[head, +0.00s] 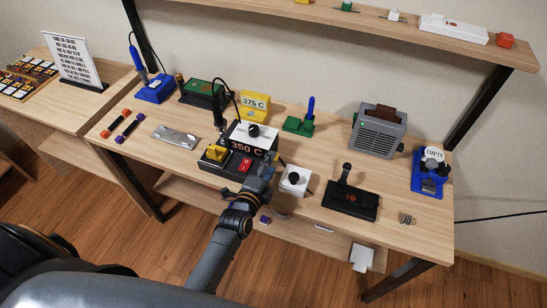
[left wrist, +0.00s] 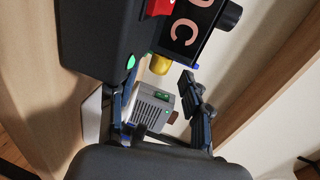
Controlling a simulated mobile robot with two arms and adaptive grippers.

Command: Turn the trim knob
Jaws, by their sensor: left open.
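The soldering station (head: 236,148) has a 350 C display, a red switch (head: 246,164) and a black knob (head: 253,130) on a white face. No label shows which knob is the trim knob. A small white box with a dark knob (head: 294,178) stands to the station's right. My left gripper (head: 262,173) is at the station's front right, beside the red switch. In the left wrist view the left gripper (left wrist: 154,90) is open, with nothing between its fingers. The station's black knob (left wrist: 230,14) shows at the top, beyond the fingers. My right gripper is not in view.
A black device with an upright handle (head: 350,200) lies right of the white box. A grey fan unit (head: 377,132) and a blue stand (head: 431,172) are further right. A yellow 375 C block (head: 255,105) is behind the station. A metal plate (head: 176,138) lies left.

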